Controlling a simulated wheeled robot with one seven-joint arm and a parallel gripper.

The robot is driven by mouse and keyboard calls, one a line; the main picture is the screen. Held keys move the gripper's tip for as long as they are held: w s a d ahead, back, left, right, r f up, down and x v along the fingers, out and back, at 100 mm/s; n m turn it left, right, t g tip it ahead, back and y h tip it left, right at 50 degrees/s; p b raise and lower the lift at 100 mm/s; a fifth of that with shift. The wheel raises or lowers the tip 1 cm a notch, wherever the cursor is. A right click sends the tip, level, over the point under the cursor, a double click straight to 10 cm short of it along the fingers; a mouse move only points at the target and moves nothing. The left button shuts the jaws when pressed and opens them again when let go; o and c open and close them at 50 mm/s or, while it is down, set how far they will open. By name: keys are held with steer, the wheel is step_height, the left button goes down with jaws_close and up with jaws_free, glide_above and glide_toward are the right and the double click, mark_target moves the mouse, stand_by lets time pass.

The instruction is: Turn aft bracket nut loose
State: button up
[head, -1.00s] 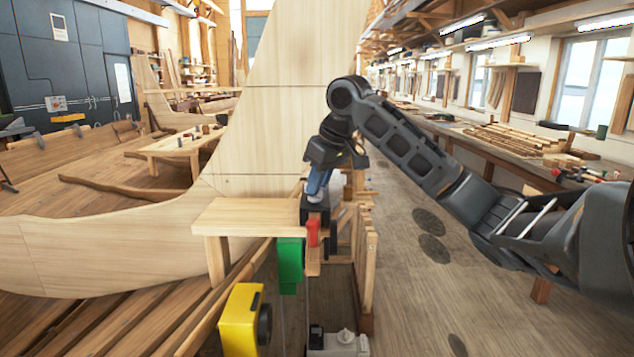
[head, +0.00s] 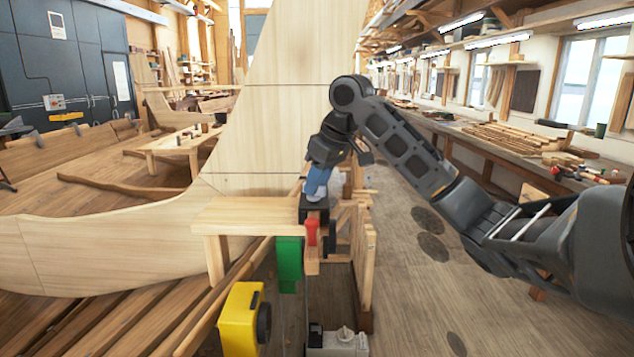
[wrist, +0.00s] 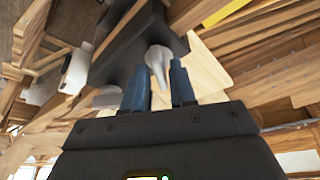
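A black bracket (wrist: 140,38) shows in the wrist view, with a pale grey wing-like nut (wrist: 158,62) standing out from it. My gripper (wrist: 160,85) has its two blue fingers apart, one on each side of the nut, with narrow gaps visible. Whether either finger touches the nut I cannot tell. In the head view my gripper (head: 316,193) points down at the black bracket (head: 313,214) by the end of the wooden ledge. A pale grey part shows just right of the fingers there.
The tall plywood hull piece (head: 290,130) stands close behind my gripper.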

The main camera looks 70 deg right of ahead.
steer(key=shift+o, duration=1)
steer(key=v, duration=0.7)
steer(key=shift+r+b, duration=0.35)
steer(key=shift+b, duration=0.1)
steer(key=shift+s, duration=0.15)
